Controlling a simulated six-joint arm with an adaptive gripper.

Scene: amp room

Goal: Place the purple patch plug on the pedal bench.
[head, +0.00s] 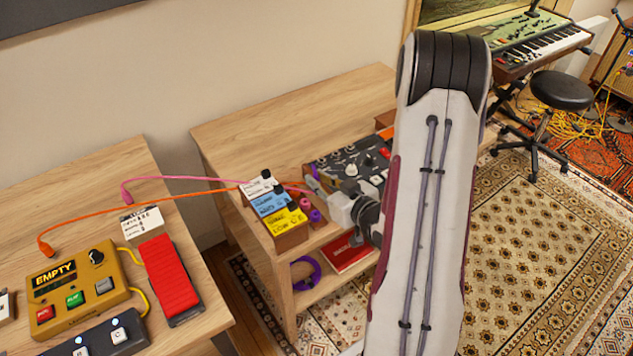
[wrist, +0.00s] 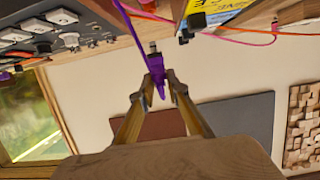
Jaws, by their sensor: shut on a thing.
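My gripper (head: 314,184) is beside the colour-labelled block on the middle wooden bench in the head view. In the wrist view my gripper (wrist: 157,84) is shut on the purple patch plug (wrist: 159,88), with its metal tip pointing up in the picture and a purple cable running up from it. I cannot tell the held plug apart in the head view. The pedal bench (head: 110,163), at the left, carries a yellow pedal (head: 75,292) marked EMPTY, a red pedal (head: 170,277) and a dark footswitch (head: 100,338).
The labelled block (head: 275,207) has small pink and purple parts on its right side. A black mixer panel (head: 352,160) sits behind my gripper. Pink and orange cables span the gap between the benches. A purple loop (head: 306,272) and red booklet (head: 345,252) lie on the shelf below.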

